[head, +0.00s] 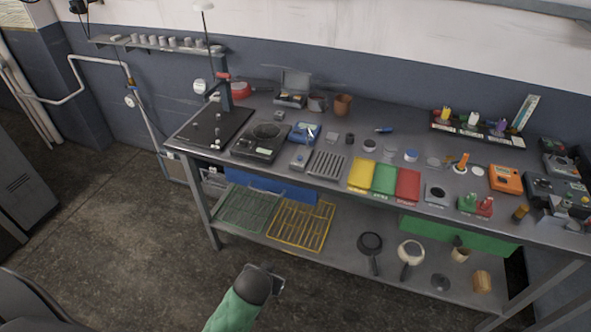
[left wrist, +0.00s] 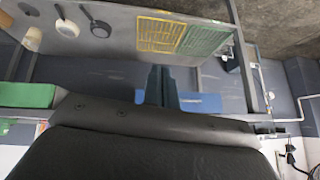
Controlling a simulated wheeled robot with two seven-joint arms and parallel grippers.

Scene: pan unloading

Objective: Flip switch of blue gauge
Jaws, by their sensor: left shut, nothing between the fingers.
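The blue gauge (head: 304,132), a small blue device with a pale dial, stands on the workbench (head: 330,198) left of its middle. Its switch is too small to make out. My left gripper (head: 278,285) is low in front of the bench, well short of the gauge. In the left wrist view its fingers (left wrist: 160,86) are together with nothing between them. That view is turned over and faces the lower shelf; the gauge does not show there. My right gripper is not in view.
A hotplate (head: 260,142) stands left of the gauge, with a grey rack (head: 327,164) in front. Yellow (head: 362,175), green and red trays lie to the right. The lower shelf (head: 342,246) holds wire racks and pans. The floor before the bench is clear.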

